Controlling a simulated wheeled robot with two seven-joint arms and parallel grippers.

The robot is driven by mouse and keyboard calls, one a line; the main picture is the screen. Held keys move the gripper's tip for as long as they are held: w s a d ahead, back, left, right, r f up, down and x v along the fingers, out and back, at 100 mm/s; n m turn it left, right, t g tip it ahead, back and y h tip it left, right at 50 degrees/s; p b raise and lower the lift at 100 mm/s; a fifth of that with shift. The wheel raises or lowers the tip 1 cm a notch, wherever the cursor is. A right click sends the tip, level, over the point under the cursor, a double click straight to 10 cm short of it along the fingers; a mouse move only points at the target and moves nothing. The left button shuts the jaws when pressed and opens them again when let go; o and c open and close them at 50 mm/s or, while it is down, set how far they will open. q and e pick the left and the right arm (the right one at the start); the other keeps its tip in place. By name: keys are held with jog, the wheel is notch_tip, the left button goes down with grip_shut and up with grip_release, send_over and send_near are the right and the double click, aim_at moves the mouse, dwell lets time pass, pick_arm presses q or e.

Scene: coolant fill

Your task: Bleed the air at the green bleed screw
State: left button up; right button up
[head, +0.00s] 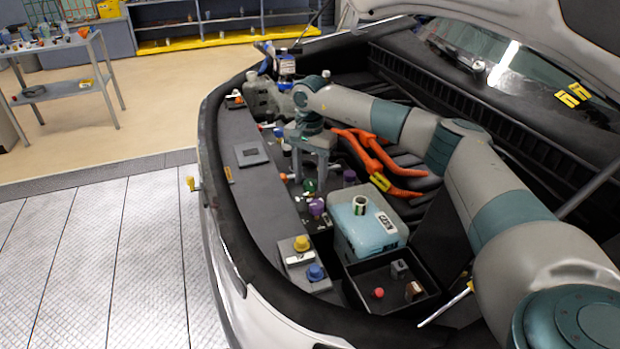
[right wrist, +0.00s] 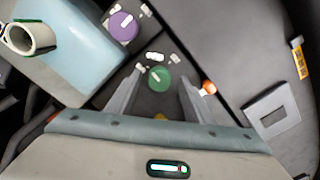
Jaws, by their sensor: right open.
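The green bleed screw (head: 309,186) is a round knob on the dark panel beside the reservoir. In the right wrist view the green bleed screw (right wrist: 160,77) shows a pale bar across its top. My right gripper (head: 311,176) points down at it from above. In the right wrist view my right gripper (right wrist: 158,88) is open, with one finger to each side of the screw and gaps between. I cannot tell whether the fingertips reach down to its height. My left gripper is not in view.
A purple knob (head: 317,207) stands close to the green screw, near the pale blue reservoir (head: 365,238) with its open neck. An orange-tipped part (right wrist: 208,88) sits by one finger. Orange cables (head: 375,160) run behind. A black tray (head: 364,291) holds small parts.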

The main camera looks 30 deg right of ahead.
aim_at(310, 182)
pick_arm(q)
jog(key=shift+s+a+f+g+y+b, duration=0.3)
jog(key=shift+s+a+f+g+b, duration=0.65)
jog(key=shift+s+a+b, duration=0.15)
pick_arm(e)
notch_tip(310, 182, up, 17)
